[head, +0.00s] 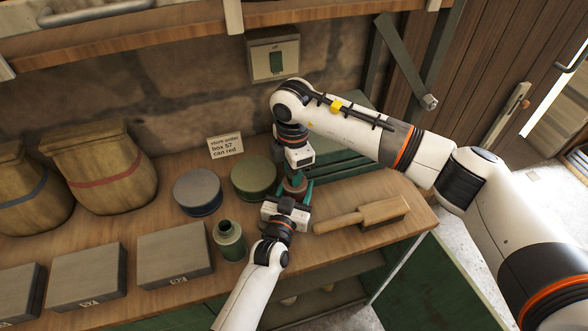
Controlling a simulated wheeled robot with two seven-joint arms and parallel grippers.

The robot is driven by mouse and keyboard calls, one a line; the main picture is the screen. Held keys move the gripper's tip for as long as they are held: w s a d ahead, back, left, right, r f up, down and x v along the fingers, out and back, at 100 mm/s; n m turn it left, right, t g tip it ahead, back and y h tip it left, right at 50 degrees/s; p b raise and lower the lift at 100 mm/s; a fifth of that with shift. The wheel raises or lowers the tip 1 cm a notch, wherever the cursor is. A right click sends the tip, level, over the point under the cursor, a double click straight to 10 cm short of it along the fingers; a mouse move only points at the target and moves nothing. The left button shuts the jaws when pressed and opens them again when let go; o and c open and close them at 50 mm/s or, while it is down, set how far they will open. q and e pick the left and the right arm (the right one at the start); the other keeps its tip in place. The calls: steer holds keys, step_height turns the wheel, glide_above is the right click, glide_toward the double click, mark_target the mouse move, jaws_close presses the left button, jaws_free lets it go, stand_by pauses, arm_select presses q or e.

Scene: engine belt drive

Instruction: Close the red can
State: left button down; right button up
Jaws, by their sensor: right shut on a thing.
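A small reddish-brown thing (294,188), perhaps the red can or its cap, shows between my two grippers, mostly hidden by them. My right gripper (296,174) comes down from above and is shut on it. My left gripper (287,206) reaches in from the front, close below the right one. Its jaws are too hidden to tell whether they are open. A card (225,146) at the wall reads "store order box 57 can red".
A grey-lidded round tin (198,188), a green round tin (254,176) and a green bottle (229,240) stand left of the grippers. A wooden brush-like tool (362,215) lies right. Grey boxes (175,252) and sacks (105,170) fill the left of the wooden bench (390,232).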

steer(key=m, duration=0.6)
steer(key=shift+w, duration=0.15)
steer(key=shift+a+m, duration=0.2)
steer(key=shift+m, duration=0.8)
arm_select(q)
steer(key=shift+d+f, duration=0.1)
arm_select(e)
steer(key=m, duration=0.3)
steer(key=shift+w+a+r, duration=0.15)
steer(key=shift+a+r, duration=0.05)
steer(key=shift+a, duration=0.1)
arm_select(q)
steer(key=shift+s, duration=0.15)
arm_select(e)
steer(key=shift+w+r+m, duration=0.2)
steer(key=shift+m, duration=0.2)
steer(key=o, duration=1)
steer(key=shift+d, duration=0.2)
steer(key=shift+s, duration=0.1)
steer(key=shift+f, duration=0.1)
steer(key=shift+d, duration=0.1)
